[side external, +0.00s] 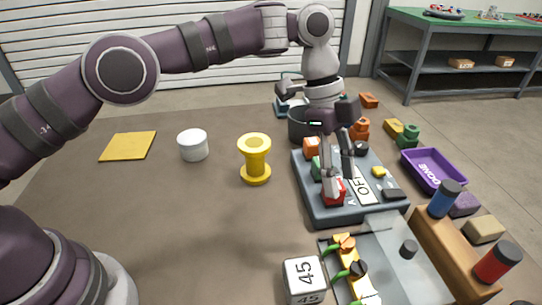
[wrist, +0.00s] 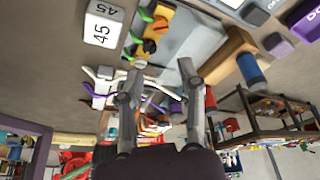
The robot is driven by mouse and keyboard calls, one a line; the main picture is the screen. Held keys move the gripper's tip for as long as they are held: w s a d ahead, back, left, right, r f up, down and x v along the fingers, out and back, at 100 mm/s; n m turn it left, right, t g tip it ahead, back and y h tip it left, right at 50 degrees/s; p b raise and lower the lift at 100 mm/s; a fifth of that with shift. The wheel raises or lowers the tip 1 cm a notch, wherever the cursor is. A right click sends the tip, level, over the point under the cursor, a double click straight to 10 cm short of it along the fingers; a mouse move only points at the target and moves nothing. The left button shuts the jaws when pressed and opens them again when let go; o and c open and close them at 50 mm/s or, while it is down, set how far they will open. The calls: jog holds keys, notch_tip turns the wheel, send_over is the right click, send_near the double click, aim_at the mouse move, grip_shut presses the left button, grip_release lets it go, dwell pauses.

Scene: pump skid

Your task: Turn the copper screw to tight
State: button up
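I cannot clearly pick out a copper screw in either view. Orange-yellow fittings (side external: 343,243) with green levers and a dark knob sit on the pale plate at the lower middle in the side view; they also show at the top of the wrist view (wrist: 160,22). My gripper (side external: 338,176) points down over the grey panel (side external: 318,208), with its fingers apart. One fingertip is close to a red part (side external: 334,192) on the panel; whether it touches is unclear. In the wrist view my gripper (wrist: 159,70) shows a wide gap between the fingertips with nothing held.
A white cube marked 45 (side external: 304,277) stands left of the fittings. A wooden block (side external: 455,250) with blue and red cylinders is at right. A purple tray (side external: 434,169) lies behind it. A yellow spool (side external: 255,158) and white cylinder (side external: 193,145) stand left; the left tabletop is mostly clear.

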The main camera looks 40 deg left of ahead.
aim_at(348, 242)
jog(key=d+f+n+t, duration=0.1)
jog(key=f+n, duration=0.2)
jog(key=n, duration=0.1)
jog(key=d+f+n+t+y, duration=0.1)
jog(key=f+n, duration=0.3)
jog(key=d+f+n+t, duration=0.1)
jog(key=f+n+t, duration=0.1)
jog(key=f+n, duration=0.1)
jog(key=shift+s+d+f+n, duration=0.25)
jog(key=shift+s+f+n, duration=0.1)
jog(key=shift+f+n, duration=0.05)
jog(key=shift+y, duration=0.3)
grip_shut()
